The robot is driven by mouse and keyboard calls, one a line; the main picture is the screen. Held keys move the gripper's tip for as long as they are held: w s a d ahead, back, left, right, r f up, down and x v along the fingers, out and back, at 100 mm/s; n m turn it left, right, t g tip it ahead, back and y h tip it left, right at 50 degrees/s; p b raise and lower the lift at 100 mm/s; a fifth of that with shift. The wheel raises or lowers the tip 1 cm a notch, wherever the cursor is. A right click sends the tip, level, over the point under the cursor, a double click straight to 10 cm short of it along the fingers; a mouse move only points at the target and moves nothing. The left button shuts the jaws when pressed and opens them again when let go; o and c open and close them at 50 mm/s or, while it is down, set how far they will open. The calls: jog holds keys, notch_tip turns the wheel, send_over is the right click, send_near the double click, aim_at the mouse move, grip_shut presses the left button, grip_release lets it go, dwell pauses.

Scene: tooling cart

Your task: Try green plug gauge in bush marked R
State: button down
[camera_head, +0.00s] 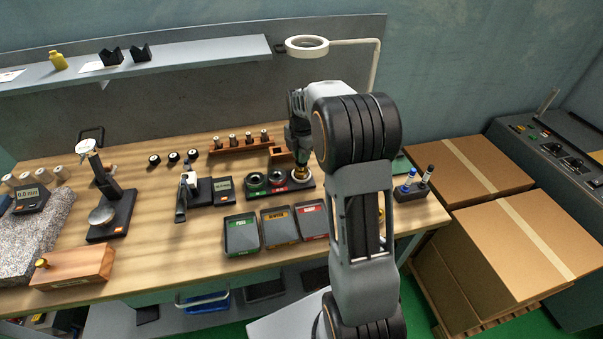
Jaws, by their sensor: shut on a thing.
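My gripper (299,146) points down over the right end of a dark bush block (252,197) on the wooden bench. It is shut on a small plug gauge (300,160), mostly hidden by the fingers; a little green-gold colour shows. The gauge is right above or at the brass-coloured right bush (300,173); I cannot tell whether its tip is inside. Two dark ring-shaped bushes, the left one (256,180) and the middle one (277,179), sit in the same block. The letters on the block are too small to read, so I cannot tell which is R.
Three trays, green-labelled (241,236), orange-labelled (279,227) and red-labelled (311,221), lie in front of the block. A wooden rack (240,145) with several pins stands behind. A dial gauge stand (110,215) is at left. A pen holder (411,193) stands right of my arm.

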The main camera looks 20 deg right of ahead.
jog(key=shift+s+f+b, duration=0.15)
jog(key=shift+f+b, duration=0.15)
jog(key=shift+f, duration=0.3)
dwell(1.6)
jog(key=shift+r+p, duration=0.65)
jog(key=shift+r, duration=0.2)
jog(key=shift+f+b, duration=0.45)
jog(key=shift+f, duration=0.45)
dwell(3.3)
jog(key=shift+r, duration=0.3)
jog(key=shift+r+p, duration=0.55)
